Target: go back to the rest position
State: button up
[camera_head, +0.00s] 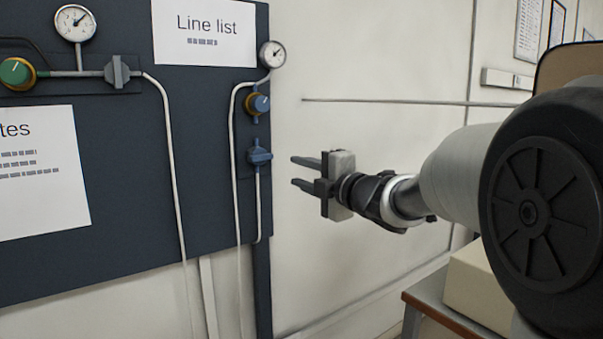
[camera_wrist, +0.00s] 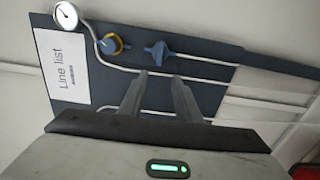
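My gripper (camera_head: 300,174) is in the middle of the head view, held out level toward the dark panel (camera_head: 120,230). Its two fingers are apart with nothing between them. In the wrist view the fingers (camera_wrist: 158,80) point at the panel, just below a blue valve handle (camera_wrist: 160,53). In the head view this blue handle (camera_head: 259,156) is left of the fingertips, with a visible gap in the picture. I cannot tell the exact depth between them.
The panel carries gauges (camera_head: 272,54), a blue-and-yellow regulator knob (camera_head: 257,104), a green knob (camera_head: 16,73), a grey valve handle (camera_head: 117,71) and pale tubes. A table (camera_head: 425,302) with a light box (camera_head: 480,285) stands lower right. The wall (camera_head: 370,60) behind the gripper is bare.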

dwell(0.3)
jog(key=s+d+f+m+h, duration=0.3)
jog(key=s+d+m+h, duration=0.75)
jog(key=d+m, duration=0.4)
jog(key=s+a+f+m+g, duration=0.1)
jog(key=s+f+m+g, duration=0.25)
jog(key=s+f, duration=0.4)
jog(key=s+f+m+g, duration=0.3)
jog(key=s+f+m, duration=0.1)
jog(key=s, duration=0.7)
jog(key=s+a+f+m+g, duration=0.1)
jog(key=s+f+m+g, duration=0.3)
jog(key=s, duration=0.5)
notch_tip(320, 180, up, 24)
jog(key=w+n+t+p, duration=0.1)
jog(key=p, duration=2.4)
jog(key=shift+d+r, duration=0.25)
jog(key=shift+d, duration=0.05)
jog(key=shift+o, duration=0.3)
jog(key=shift+y, duration=0.25)
